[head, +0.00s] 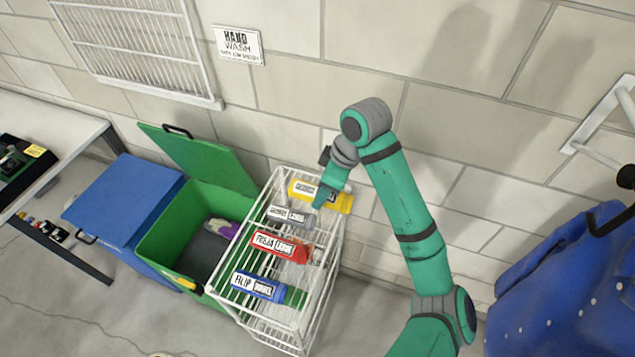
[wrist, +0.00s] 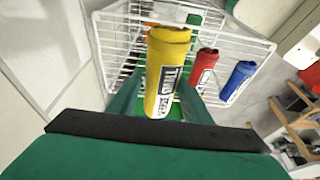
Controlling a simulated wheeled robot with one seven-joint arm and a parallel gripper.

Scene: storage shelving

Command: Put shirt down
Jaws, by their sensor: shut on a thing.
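My gripper (head: 323,196) is at the far end of the white wire rack (head: 322,285), pointing down. It is shut on a yellow rolled shirt (head: 340,203) with a white name label. In the wrist view the yellow shirt (wrist: 167,45) is between my green fingers (wrist: 163,105), its label facing the camera. I cannot tell whether it touches the rack or is just above it. A grey roll (head: 273,212), a red roll (head: 299,253) and a blue roll (head: 273,292) lie on the rack, nearer the camera. The red (wrist: 205,70) and blue (wrist: 240,78) rolls also show in the wrist view.
An open green bin (head: 156,245) with a purple item inside stands left of the rack. A closed blue bin (head: 120,195) and a table (head: 60,128) are further left. The block wall is close behind. Blue clothing (head: 570,285) hangs at right.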

